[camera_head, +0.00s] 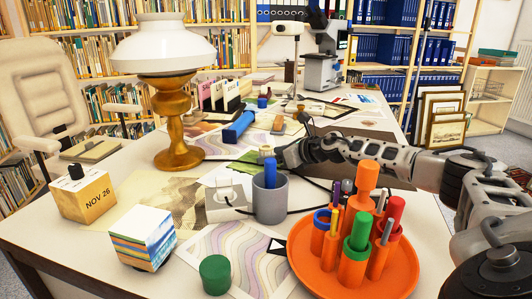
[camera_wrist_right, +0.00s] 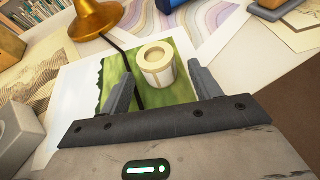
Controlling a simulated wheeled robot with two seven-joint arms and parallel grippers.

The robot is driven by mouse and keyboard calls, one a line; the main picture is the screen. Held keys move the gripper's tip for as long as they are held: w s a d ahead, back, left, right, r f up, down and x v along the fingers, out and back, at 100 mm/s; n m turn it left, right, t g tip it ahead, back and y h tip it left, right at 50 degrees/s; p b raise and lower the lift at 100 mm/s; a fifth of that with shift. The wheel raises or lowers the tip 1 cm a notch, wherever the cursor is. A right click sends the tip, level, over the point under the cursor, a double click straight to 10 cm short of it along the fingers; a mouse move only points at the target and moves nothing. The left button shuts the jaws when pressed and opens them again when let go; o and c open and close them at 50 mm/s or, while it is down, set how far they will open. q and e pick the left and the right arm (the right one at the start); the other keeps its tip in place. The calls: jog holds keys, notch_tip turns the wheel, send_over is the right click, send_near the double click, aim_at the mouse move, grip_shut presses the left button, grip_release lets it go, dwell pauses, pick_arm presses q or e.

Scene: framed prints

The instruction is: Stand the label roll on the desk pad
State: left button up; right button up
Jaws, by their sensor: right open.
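The label roll (camera_wrist_right: 158,66) is a short cream cylinder with a round hole in its top. In the right wrist view it stands upright on a green picture print (camera_wrist_right: 180,88). My right gripper (camera_wrist_right: 160,76) is open, with one finger on each side of the roll in this view; I cannot tell whether either touches it. A dark brown surface, apparently the desk pad (camera_head: 385,176), lies partly under my right arm. My left gripper is not in view.
A grey cup (camera_head: 270,201) and an orange tray (camera_head: 312,281) of pens and cups stand in front of my right arm. A brass lamp (camera_head: 176,120) stands to the left. A black cable runs by the roll. A blue object (camera_head: 239,126) lies behind.

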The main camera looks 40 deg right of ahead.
jog(key=shift+w+a+f, duration=0.1)
jog(key=shift+w+f, duration=0.05)
jog(key=shift+w, duration=0.3)
jog(key=c, duration=1.1)
jog(key=shift+c, duration=0.2)
